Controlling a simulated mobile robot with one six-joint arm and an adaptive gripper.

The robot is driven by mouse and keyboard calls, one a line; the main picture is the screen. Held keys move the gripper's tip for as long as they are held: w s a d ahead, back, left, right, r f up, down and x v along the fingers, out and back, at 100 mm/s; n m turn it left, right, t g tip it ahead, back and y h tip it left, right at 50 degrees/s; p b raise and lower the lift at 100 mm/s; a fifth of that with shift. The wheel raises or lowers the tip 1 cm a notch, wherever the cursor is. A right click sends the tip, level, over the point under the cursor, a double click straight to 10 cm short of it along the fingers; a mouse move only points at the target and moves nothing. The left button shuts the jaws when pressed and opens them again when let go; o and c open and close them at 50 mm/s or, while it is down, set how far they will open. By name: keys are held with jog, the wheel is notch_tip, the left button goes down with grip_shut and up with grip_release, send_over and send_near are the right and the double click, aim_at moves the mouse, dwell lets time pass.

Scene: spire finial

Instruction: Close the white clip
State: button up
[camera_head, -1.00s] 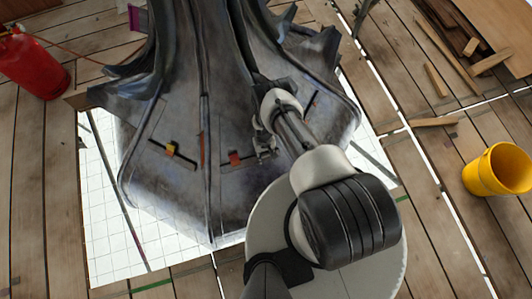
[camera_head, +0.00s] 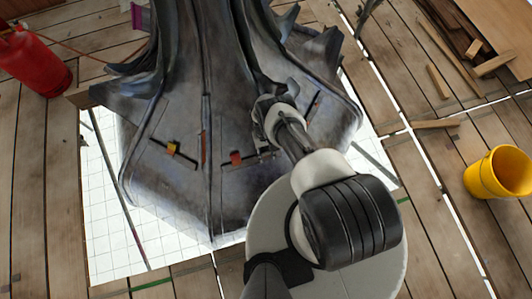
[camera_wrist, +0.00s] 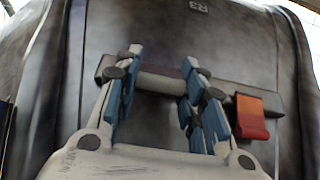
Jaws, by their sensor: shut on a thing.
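In the wrist view my gripper (camera_wrist: 160,64) has its blue-padded fingers on either side of a pale grey piece (camera_wrist: 160,82) on a dark bar on the spire's skin. This piece appears to be the white clip, though it looks grey in the shade. The fingers are shut on it. A red-orange clip (camera_wrist: 250,117) sits on the same bar, just right of the right finger. In the head view the red clip (camera_head: 236,157) shows left of my wrist; my arm largely hides the fingers and the piece between them.
The dark metal spire (camera_head: 180,205) fills the middle, with ridges and flared fins. A yellow-orange clip (camera_head: 173,147) sits on another bar to the left. A red cylinder (camera_head: 35,62), a yellow bucket (camera_head: 497,175) and loose planks (camera_head: 438,82) stand or lie on the boards around.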

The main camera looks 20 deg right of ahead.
jog(key=o, duration=1.1)
jog(key=shift+r, duration=0.1)
jog(key=v, duration=1.2)
